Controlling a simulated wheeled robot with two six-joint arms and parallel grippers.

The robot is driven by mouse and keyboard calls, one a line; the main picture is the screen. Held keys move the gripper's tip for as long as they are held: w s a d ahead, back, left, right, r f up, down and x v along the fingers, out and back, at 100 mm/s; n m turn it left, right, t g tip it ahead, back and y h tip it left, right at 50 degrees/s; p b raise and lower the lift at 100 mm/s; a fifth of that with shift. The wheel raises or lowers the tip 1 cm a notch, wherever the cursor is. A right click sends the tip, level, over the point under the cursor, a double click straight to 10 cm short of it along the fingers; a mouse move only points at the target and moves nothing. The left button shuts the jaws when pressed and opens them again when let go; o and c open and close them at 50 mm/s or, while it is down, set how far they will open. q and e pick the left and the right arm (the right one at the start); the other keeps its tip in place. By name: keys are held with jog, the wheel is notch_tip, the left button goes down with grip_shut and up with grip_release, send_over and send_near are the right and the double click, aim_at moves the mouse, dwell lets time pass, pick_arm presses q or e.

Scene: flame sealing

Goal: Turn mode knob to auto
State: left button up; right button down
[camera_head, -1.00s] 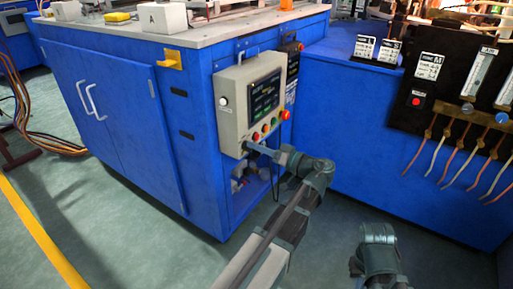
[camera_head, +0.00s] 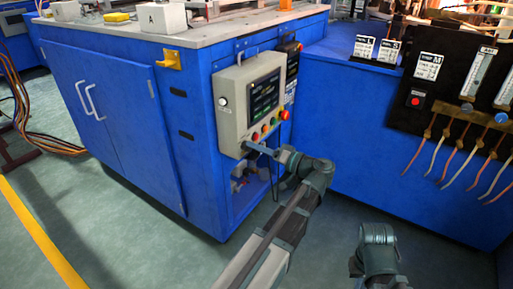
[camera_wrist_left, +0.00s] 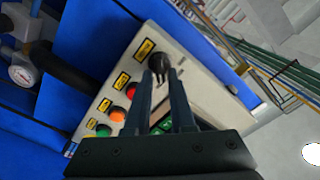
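The mode knob is the black selector knob (camera_wrist_left: 158,62) at the corner of the control panel in the left wrist view. In the head view it is hard to make out behind my left gripper. The beige control box (camera_head: 231,128) is mounted on the blue cabinet's side. My left gripper (camera_head: 252,146) points at the box's lower edge. In the left wrist view its two fingers (camera_wrist_left: 161,76) stand apart, with the knob at the gap between their tips. I cannot tell if they touch it. My right gripper is not in view; only a part of my right arm shows.
A row of panel buttons, orange (camera_wrist_left: 118,114) and green (camera_wrist_left: 103,130) among them, lies left of the fingers in the wrist view. A dark screen (camera_head: 264,97) is on the box. A black gauge board (camera_head: 431,85) stands at right. The floor in front is clear.

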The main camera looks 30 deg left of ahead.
pick_arm(q)
jog(key=shift+o, duration=1.3)
jog(key=shift+d, duration=0.1)
jog(key=s+d, duration=0.1)
jog(key=d, duration=1.2)
jog(key=shift+d, duration=0.3)
